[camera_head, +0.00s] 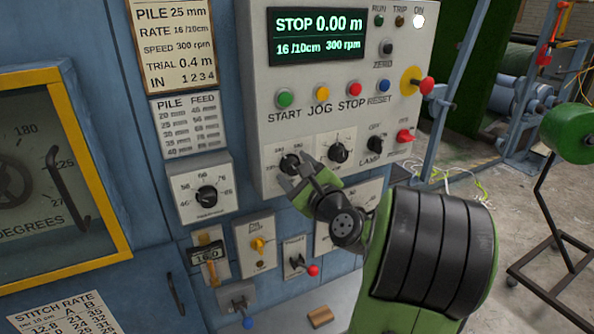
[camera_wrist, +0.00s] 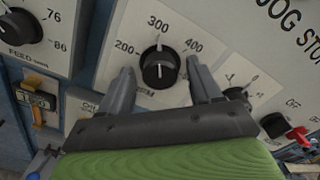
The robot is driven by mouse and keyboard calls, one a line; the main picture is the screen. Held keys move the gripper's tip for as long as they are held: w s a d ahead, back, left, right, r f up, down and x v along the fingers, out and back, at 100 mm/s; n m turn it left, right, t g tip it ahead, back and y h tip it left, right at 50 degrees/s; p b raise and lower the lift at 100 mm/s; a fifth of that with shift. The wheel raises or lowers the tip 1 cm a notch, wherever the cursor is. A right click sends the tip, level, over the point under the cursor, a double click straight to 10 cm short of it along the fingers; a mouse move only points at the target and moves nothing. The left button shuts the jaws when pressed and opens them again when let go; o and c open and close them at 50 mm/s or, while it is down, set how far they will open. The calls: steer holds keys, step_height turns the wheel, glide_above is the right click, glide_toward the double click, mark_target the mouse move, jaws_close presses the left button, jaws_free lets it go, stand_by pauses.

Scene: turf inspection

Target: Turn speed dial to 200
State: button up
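The speed dial (camera_wrist: 159,68) is a round black knob on a pale panel, with 200, 300 and 400 marked around it and "RPM" partly hidden below. Its white pointer line points up, at about 300. It also shows in the head view (camera_head: 290,161). My gripper (camera_wrist: 159,72) is open, with one finger to the left of the knob and one to the right. Both fingers look apart from the knob. In the head view my gripper (camera_head: 294,176) is just in front of the dial. The display (camera_head: 318,36) reads STOP, 0.00 m, 16/10cm, 300 rpm.
Another black dial (camera_head: 338,153) sits close to the right, with the lamp switch (camera_head: 374,146) and a red knob (camera_head: 405,136) beyond. START (camera_head: 285,98), JOG and STOP buttons are above. The feed dial (camera_head: 208,195) is at the left. A red-tipped lever (camera_head: 312,270) is below.

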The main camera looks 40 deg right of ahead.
steer(key=c, duration=0.9)
steer(key=shift+c, duration=0.2)
steer(key=shift+n, duration=0.3)
steer(key=n+b, duration=0.3)
steer(key=n, duration=0.2)
steer(key=shift+f+b, duration=0.1)
steer(key=shift+b, duration=0.3)
steer(key=n+b, duration=0.4)
steer(key=n, duration=0.2)
steer(key=shift+n, duration=0.3)
steer(key=o, duration=1.1)
